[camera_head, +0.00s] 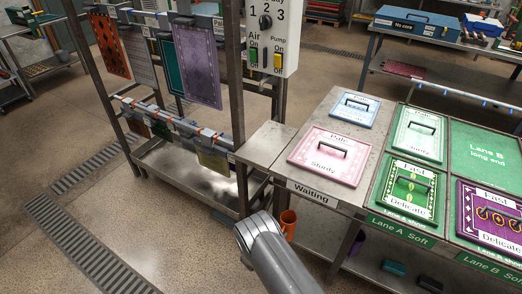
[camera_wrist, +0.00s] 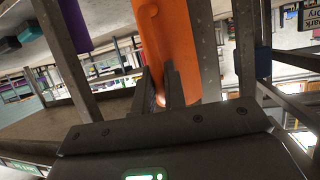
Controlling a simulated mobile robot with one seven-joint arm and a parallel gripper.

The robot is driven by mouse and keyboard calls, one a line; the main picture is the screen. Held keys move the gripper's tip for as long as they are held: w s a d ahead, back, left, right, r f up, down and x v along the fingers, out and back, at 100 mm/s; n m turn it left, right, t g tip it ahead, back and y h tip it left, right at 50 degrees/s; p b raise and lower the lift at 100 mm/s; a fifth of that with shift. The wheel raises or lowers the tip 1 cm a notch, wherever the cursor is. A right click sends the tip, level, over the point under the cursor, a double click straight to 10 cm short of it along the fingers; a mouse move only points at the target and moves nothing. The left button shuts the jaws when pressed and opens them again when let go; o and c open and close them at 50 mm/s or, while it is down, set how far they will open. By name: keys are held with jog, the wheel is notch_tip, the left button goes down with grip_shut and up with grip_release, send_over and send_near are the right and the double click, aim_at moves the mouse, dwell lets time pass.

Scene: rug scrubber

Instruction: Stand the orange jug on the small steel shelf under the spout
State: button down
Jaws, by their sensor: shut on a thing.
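The orange jug (camera_head: 288,222) shows in the head view just beyond the end of my arm, beside the front leg of the Waiting table and below its top. In the wrist view the orange jug (camera_wrist: 178,35) is large, and its handle runs down between the fingers of my gripper (camera_wrist: 160,82). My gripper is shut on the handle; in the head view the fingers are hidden. A small bare steel shelf (camera_head: 266,143) joins the left end of the Waiting table.
The Waiting table (camera_head: 340,140) holds a pink and a blue handled panel. A steel post frame (camera_head: 240,110) with a hanging control box (camera_head: 270,38) stands left of it. A rug rack (camera_head: 185,125) is further left. Open floor lies at lower left.

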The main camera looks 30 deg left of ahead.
jog(key=s+a+r+n+y, duration=0.2)
jog(key=s+a+n+y, duration=0.1)
jog(key=s+a, duration=0.6)
notch_tip(320, 180, up, 20)
jog(key=w+a+m+h, duration=0.1)
jog(key=w+a+m, duration=0.1)
jog(key=w, duration=0.1)
jog(key=d+r+m+h, duration=0.15)
jog(key=d+r, duration=0.25)
jog(key=r, duration=0.7)
jog(key=d+r+m+h, duration=0.1)
jog(key=d+r+h, duration=0.15)
jog(key=r, duration=0.85)
jog(key=w+a+r+n+y, duration=0.3)
jog(key=w+r+n+y, duration=0.4)
jog(key=w, duration=0.5)
jog(key=shift+w+d+r+n+g+y, duration=1.2)
jog(key=shift+w+d+n+y, duration=0.35)
jog(key=shift+w+d+y, duration=0.9)
jog(key=s+a+f, duration=0.1)
jog(key=a+f, duration=0.9)
jog(key=a, duration=0.1)
jog(key=shift+s+f, duration=0.35)
jog(key=shift+f, duration=0.2)
